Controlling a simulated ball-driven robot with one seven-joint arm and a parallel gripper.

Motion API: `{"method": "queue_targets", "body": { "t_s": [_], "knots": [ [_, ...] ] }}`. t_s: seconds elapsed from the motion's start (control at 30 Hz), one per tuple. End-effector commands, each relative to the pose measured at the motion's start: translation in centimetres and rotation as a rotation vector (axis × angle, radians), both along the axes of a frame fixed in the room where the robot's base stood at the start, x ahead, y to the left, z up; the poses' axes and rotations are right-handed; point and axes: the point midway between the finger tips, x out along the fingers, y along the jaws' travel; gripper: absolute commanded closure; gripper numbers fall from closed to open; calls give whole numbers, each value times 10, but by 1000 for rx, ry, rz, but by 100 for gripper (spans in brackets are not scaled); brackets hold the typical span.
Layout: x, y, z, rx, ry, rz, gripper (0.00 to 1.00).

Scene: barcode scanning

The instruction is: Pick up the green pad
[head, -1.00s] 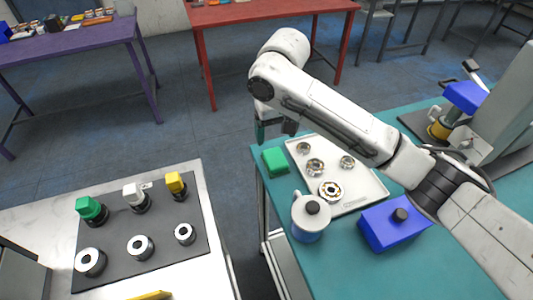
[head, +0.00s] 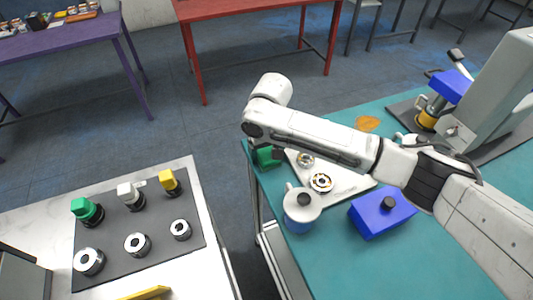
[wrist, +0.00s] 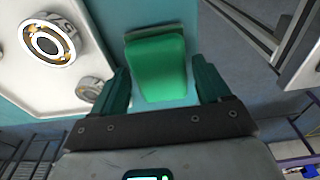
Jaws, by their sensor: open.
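The green pad (head: 267,158) lies on the teal table at its left edge, beside the white tray. In the wrist view the green pad (wrist: 159,68) sits between the two fingers of my gripper (wrist: 164,88), with a gap on each side. My gripper (head: 264,152) is open and over the pad in the head view, where my arm partly hides the pad. The fingers do not visibly touch it.
The white tray (head: 335,188) with bearings lies right of the pad. A white and blue pot (head: 302,212) and a blue box (head: 382,212) stand nearer. A teal table (head: 400,262) carries them. A white table (head: 60,212) with a dark mat is at left.

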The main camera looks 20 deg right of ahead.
Motion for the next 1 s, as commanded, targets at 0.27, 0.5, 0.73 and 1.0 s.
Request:
{"method": "queue_targets", "body": {
  "t_s": [0.27, 0.5, 0.73, 1.0],
  "knots": [
    [0, 0, 0, 0, 0, 1, 38],
    [0, 0, 0, 0, 0, 1, 61],
    [0, 0, 1, 0, 0, 1, 68],
    [0, 1, 10, 2, -1, 1, 68]
  ]
}}
